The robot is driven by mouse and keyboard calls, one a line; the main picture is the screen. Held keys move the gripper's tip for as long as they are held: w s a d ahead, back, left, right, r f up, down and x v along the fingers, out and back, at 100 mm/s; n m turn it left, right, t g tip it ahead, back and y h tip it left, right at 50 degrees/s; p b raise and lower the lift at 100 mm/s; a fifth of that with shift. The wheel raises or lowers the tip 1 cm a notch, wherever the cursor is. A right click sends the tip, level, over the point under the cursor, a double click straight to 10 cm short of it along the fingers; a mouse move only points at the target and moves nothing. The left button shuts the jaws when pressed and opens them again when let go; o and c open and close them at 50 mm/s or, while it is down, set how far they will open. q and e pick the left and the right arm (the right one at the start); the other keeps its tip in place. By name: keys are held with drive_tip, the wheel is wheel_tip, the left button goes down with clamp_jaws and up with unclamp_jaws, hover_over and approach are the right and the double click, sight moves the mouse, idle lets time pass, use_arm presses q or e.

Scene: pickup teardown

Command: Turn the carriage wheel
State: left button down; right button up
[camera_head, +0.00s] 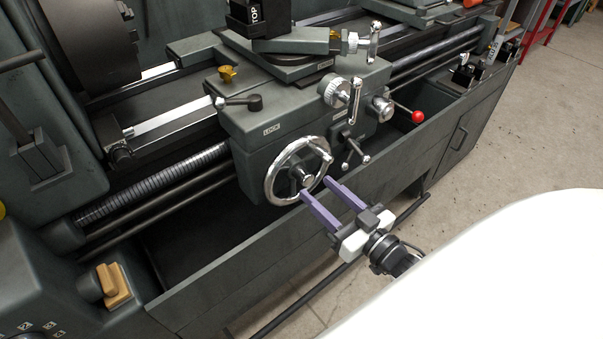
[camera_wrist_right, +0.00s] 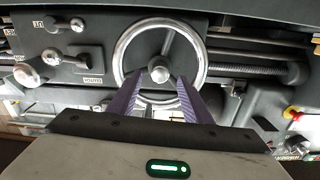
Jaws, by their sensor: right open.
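The carriage wheel (camera_head: 273,185) is a chrome handwheel with a central hub, on the front of the dark green lathe carriage (camera_head: 236,130). It also shows in the right wrist view (camera_wrist_right: 121,45), upright and face-on, with its hub between my fingertips in the picture. My right gripper (camera_head: 318,187) has purple fingers, open and empty, pointing at the lower right of the wheel. In the right wrist view the fingers (camera_wrist_right: 159,85) overlap the lower part of the rim. I cannot tell whether they touch it. My left gripper is not in view.
A red-knobbed lever (camera_head: 417,116) and small chrome levers (camera_head: 352,150) stick out right of the wheel. The ribbed lead screw (camera_head: 160,187) runs left behind it. The long tray wall (camera_head: 240,268) and a dark rod (camera_head: 310,293) lie below. Bare floor (camera_head: 520,130) is at the right.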

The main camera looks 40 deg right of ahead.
sight(309, 182)
drive_tip(key=w, duration=0.7)
drive_tip(key=shift+w+a, duration=0.1)
drive_tip(key=shift+a, duration=0.2)
clamp_jaws()
